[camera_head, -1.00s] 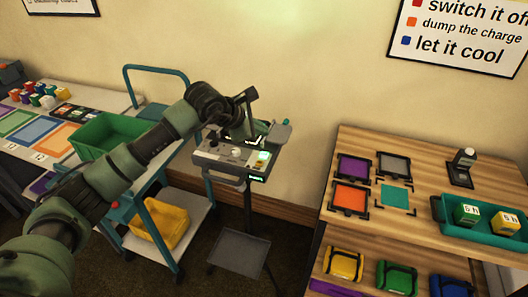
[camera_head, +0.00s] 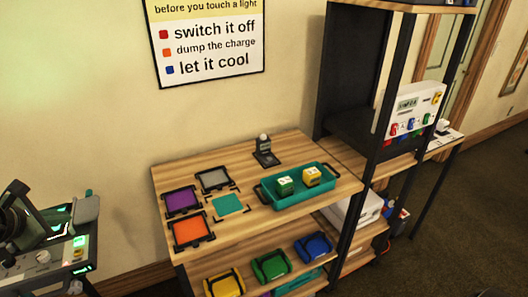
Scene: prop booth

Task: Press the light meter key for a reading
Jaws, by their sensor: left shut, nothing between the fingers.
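A small upright device with a white dome and a dark body, which looks like the light meter (camera_head: 264,145), stands on a black base at the back of the wooden table. Its key is too small to make out. My left gripper (camera_head: 40,228) is at the left edge, over a grey console (camera_head: 45,262) with knobs and green lit displays. The gripper is shut and holds nothing. It is far left of the meter. Whether it touches the console cannot be told. My right gripper is not in view.
The wooden table (camera_head: 255,225) also holds framed purple, grey and orange squares, a teal square, and a teal tray (camera_head: 300,198) with green and yellow blocks. Coloured bags lie on the shelf below. A tall black-posted shelf (camera_head: 386,90) rises at the right.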

